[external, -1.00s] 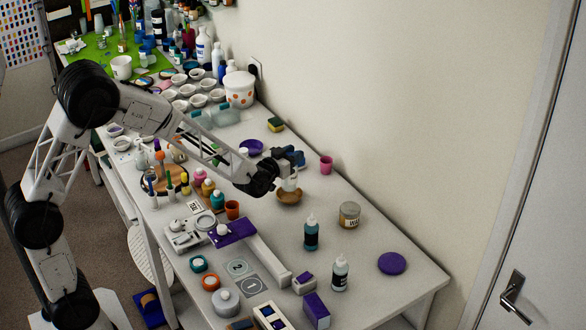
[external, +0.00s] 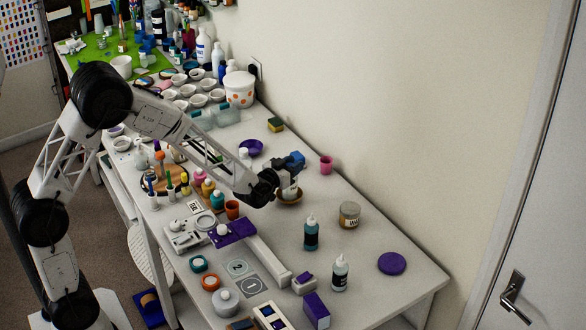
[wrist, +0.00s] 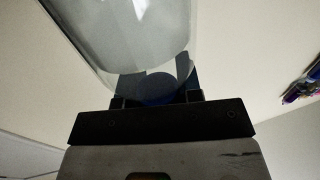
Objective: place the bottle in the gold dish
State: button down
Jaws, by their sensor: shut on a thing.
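The gold dish (external: 290,201) is a small brown-gold bowl on the white table, right of the middle in the external view. My gripper (external: 290,174) is directly above it, shut on a pale bottle (external: 289,188). The bottle's lower part is over or inside the dish, and I cannot tell whether it touches the bottom. In the wrist view the bottle (wrist: 130,35) is a large translucent shape, tilted in the picture and close to the camera. The wrist view does not show the dish.
A glass jar (external: 349,215) and a teal bottle (external: 311,235) stand to the right and in front. A pink cup (external: 326,165) is behind right, a purple bowl (external: 251,147) behind left, and an orange cup (external: 232,210) to the left. Bare table surrounds the dish.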

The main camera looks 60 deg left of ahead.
jog(key=c, duration=0.8)
grip_release()
jog(key=shift+f, duration=0.1)
jog(key=shift+s, duration=0.1)
jog(key=shift+v, duration=3.65)
